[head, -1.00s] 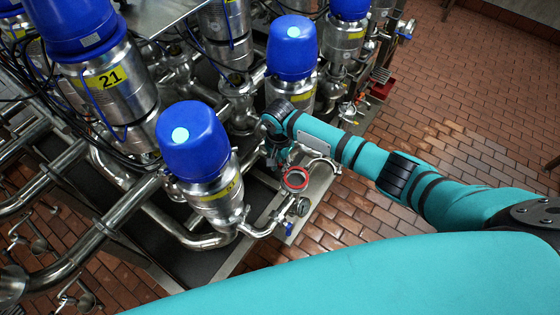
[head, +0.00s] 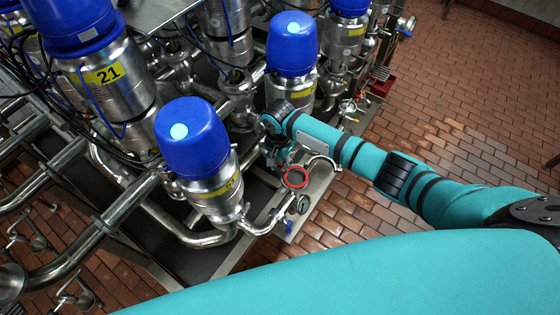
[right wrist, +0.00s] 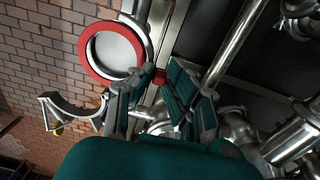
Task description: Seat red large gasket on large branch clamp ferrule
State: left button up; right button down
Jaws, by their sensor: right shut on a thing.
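The red large gasket (head: 295,187) is a flat red ring. In the right wrist view it shows large at upper left (right wrist: 85,58), with a pale grey surface inside the ring. My right gripper (right wrist: 163,82) is shut on a small red tab at the gasket's edge. In the head view the right gripper (head: 279,158) is just up and left of the ring, partly hidden by my wrist. A silver metal edge (right wrist: 147,32) shows beside the ring, probably the large branch clamp ferrule. I cannot tell whether gasket and ferrule touch. My left gripper is not in view.
An open curved clamp half (right wrist: 75,112) sits below the ring in the wrist view. A gauge (head: 303,204) and pipes are close below the gasket. Blue-capped valves (head: 193,140) crowd the left. Brick floor (head: 440,150) lies open at right.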

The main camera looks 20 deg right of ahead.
jog(key=shift+f, duration=0.5)
jog(key=c, duration=1.2)
grip_release()
jog(key=shift+r, duration=0.15)
notch_tip(320, 180, up, 12)
jog(key=shift+f, duration=0.1)
jog(key=shift+a, duration=0.1)
